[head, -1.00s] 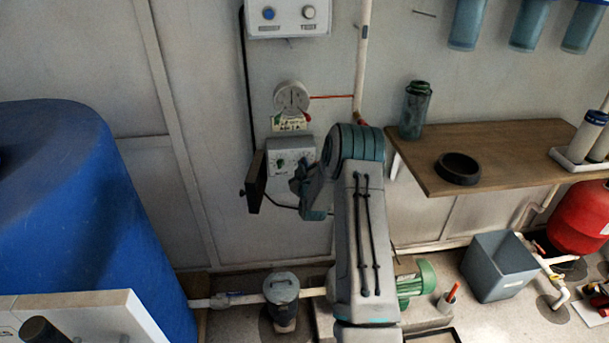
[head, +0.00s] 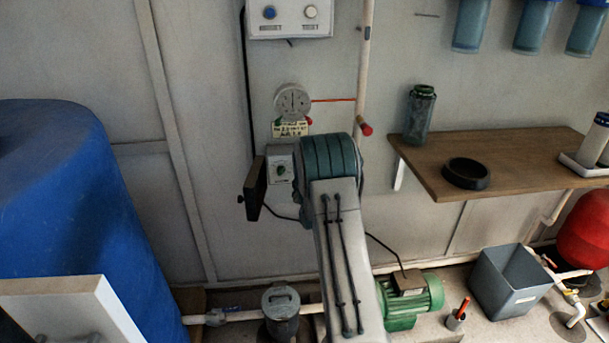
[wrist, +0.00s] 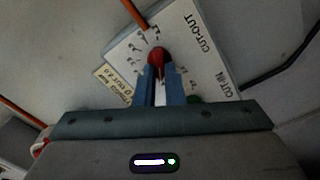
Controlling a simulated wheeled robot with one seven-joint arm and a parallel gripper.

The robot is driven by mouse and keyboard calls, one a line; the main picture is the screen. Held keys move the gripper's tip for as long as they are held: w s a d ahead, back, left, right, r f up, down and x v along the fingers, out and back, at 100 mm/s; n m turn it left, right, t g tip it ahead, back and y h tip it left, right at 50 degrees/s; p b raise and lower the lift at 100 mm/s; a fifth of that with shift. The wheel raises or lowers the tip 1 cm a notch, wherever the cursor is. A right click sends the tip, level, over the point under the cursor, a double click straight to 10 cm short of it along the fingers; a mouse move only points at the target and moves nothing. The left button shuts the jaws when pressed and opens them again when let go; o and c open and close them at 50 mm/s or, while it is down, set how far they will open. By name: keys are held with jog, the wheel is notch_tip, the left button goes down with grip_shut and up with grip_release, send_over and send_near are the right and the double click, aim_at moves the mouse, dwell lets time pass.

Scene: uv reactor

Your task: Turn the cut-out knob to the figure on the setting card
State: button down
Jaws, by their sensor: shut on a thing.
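The control box (head: 280,165) is on the wall, partly behind my arm in the head view. The wrist view shows its white face tilted, with CUT-OUT and CUT-IN lettering and a numbered scale. My gripper (wrist: 158,76) is shut on the red cut-out knob (wrist: 157,55), its blue fingers on either side. The fingers hide part of the scale, and I cannot read the knob's setting. The green knob (wrist: 194,99) is just right of the fingers, partly hidden. The yellowish setting card (wrist: 116,84) is beside the box; it also shows in the head view (head: 290,129). Its figure is too small to read surely.
A round gauge (head: 292,101) is above the card. A dark panel (head: 253,188) juts out left of the box. A red-ended valve handle (head: 365,128) is on the pipe to the right. A wooden shelf (head: 520,160) holds a jar and dark ring.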

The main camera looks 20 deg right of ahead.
jog(key=c, duration=1.5)
grip_release()
jog(key=v, duration=1.4)
jog(key=shift+d, duration=0.1)
jog(key=shift+w, duration=0.1)
